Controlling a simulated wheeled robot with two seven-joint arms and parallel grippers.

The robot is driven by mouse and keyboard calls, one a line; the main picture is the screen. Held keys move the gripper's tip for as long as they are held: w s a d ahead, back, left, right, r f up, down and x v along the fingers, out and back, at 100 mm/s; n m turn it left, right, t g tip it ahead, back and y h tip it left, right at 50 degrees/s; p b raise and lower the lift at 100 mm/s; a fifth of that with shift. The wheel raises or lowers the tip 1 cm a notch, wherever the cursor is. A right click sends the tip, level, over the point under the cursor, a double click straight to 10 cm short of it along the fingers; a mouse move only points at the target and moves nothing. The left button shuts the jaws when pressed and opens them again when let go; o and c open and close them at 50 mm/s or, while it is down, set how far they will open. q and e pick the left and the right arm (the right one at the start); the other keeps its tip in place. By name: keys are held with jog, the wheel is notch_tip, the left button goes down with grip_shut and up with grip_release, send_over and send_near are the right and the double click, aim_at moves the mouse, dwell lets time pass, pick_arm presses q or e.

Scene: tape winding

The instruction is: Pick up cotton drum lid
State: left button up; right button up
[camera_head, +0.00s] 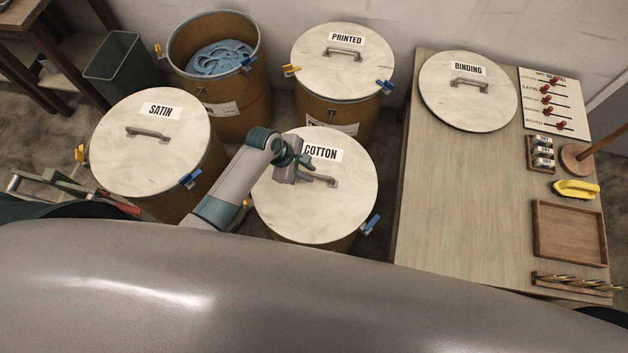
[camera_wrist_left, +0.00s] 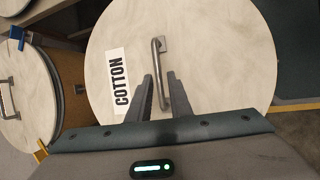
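The cotton drum lid (camera_head: 335,214) is a round pale disc with a COTTON label and a grey bar handle (camera_head: 319,179). It sits on its drum in the middle of the head view. My left gripper (camera_head: 297,173) is over the lid, by the left end of the handle. In the left wrist view the lid (camera_wrist_left: 215,60) fills the middle, and the handle (camera_wrist_left: 157,75) runs up from between my left fingertips (camera_wrist_left: 158,76). The fingers are apart, one on each side of the handle's near end. Whether they touch it is unclear. My right gripper is not in view.
The satin drum lid (camera_head: 128,165) is to the left and the printed drum lid (camera_head: 320,66) is behind. An open drum (camera_head: 215,28) holds blue tape. The table (camera_head: 450,200) at right carries the binding lid (camera_head: 447,103), a tray (camera_head: 538,230) and tools; its middle is clear.

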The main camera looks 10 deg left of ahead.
aim_at(313, 175)
pick_arm(q)
jog(key=shift+x, duration=2.2)
jog(key=shift+w, duration=0.1)
jog(key=shift+r, duration=0.1)
jog(key=shift+c, duration=0.6)
grip_shut()
